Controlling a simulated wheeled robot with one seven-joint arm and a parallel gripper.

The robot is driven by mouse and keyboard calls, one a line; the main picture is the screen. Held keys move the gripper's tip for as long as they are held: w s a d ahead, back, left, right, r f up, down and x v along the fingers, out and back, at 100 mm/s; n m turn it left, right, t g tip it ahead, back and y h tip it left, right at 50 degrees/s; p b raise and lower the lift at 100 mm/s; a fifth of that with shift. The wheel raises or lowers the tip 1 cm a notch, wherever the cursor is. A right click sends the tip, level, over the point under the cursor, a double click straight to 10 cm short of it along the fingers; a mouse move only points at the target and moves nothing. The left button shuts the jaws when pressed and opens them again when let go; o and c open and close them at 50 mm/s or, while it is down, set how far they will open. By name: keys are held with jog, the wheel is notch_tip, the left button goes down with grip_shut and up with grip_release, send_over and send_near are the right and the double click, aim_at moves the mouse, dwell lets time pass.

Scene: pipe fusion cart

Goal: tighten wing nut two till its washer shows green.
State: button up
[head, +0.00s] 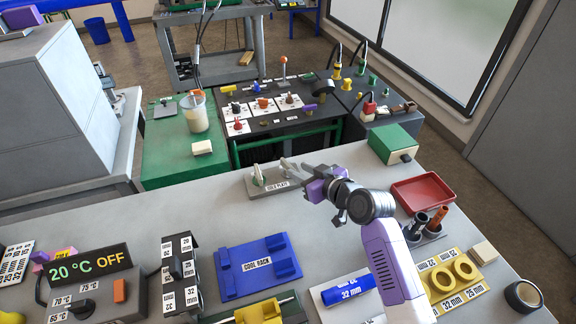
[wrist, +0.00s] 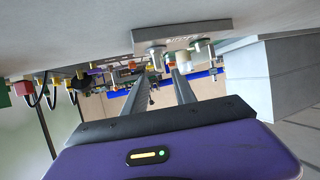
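A small grey plate (head: 270,193) with a label on its front edge lies near the far edge of the grey bench. A pale upright fitting (head: 258,175) that looks like a wing nut stands at its left end, with a hint of green at its base. My gripper (head: 288,165) reaches over the plate from the right and hides part of it. The wrist view shows the plate (wrist: 180,34) upside down, with two fittings, one (wrist: 157,57) near the fingertips and one (wrist: 205,48) to the right. The fingers are apart, with nothing clearly between them.
A blue cool rack (head: 240,269) and a heater reading "20 °C OFF" (head: 90,268) stand nearer on the bench. A red tray (head: 423,193) and a green box (head: 393,146) are to the right. The bench left of the plate is clear.

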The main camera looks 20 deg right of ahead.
aim_at(289, 165)
jog(key=b+x, duration=0.3)
jog(key=x, duration=0.3)
jog(key=shift+f, duration=0.1)
jog(key=shift+w+a+f, duration=0.1)
jog(key=shift+w+a, duration=0.05)
jog(key=shift+w, duration=0.3)
grip_shut()
